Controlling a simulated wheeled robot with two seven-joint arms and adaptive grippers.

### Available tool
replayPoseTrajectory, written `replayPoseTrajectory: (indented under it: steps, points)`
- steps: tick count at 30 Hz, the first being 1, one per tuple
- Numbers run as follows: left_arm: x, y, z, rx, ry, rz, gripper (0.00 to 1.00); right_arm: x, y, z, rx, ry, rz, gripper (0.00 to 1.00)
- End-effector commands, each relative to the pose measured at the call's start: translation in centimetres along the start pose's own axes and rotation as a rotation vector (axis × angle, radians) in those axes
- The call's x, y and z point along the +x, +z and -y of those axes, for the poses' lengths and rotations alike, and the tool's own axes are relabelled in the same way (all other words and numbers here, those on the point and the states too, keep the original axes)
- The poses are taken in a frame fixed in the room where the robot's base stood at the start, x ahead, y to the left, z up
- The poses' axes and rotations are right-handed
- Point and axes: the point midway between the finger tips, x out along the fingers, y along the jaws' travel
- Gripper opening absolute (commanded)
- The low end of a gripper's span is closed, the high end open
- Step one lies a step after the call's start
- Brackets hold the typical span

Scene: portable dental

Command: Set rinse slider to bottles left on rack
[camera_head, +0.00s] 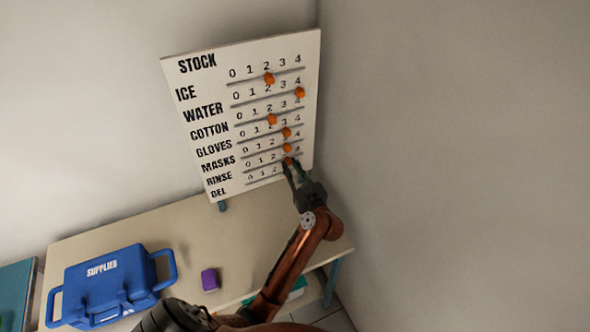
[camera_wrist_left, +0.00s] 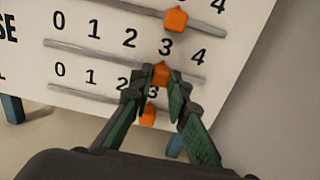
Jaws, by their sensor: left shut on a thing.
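The white STOCK board (camera_head: 205,108) stands tilted on the table with rows of numbers and orange sliders. The orange rinse slider (camera_head: 288,160) is on the RINSE track, below the 3; it also shows in the left wrist view (camera_wrist_left: 161,73). My left gripper (camera_head: 291,166) reaches the board from below, its fingertips closed around the rinse slider, as the left wrist view (camera_wrist_left: 158,85) shows. The gel slider (camera_wrist_left: 148,116) shows between the fingers, one row lower, near 3. I make out no bottles or bottle rack. My right gripper is not in view.
The masks slider (camera_head: 288,147) sits just above, near 3; it also shows in the left wrist view (camera_wrist_left: 175,19). A blue SUPPLIER case (camera_head: 105,285) and a purple block (camera_head: 209,280) are on the table (camera_head: 190,236). A wall (camera_head: 430,150) stands to the right.

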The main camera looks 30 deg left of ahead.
Motion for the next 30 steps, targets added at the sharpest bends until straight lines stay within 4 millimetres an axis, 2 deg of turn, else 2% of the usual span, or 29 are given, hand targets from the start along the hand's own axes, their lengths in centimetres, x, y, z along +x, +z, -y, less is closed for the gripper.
replayPoseTrajectory:
  steps: [5, 6, 14, 23, 26, 30]
  points:
    - [0.0, 0.1, -0.1, 0.000, 0.001, 0.002, 0.00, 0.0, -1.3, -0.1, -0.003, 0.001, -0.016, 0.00]
    - [0.0, 0.1, 0.0, 0.000, 0.001, 0.002, 0.16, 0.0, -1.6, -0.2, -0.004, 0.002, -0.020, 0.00]
    - [-0.1, 0.1, 0.1, 0.000, -0.001, 0.001, 0.33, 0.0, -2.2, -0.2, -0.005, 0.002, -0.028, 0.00]
    - [-0.4, 0.0, 0.2, 0.000, -0.003, -0.001, 0.33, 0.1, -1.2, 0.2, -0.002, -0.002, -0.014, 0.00]
    - [-1.4, -0.1, 0.2, -0.001, -0.004, -0.002, 0.33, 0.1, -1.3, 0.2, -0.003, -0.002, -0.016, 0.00]
    - [-3.8, -0.1, 0.2, -0.002, -0.004, -0.003, 0.33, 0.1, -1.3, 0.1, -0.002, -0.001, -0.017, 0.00]
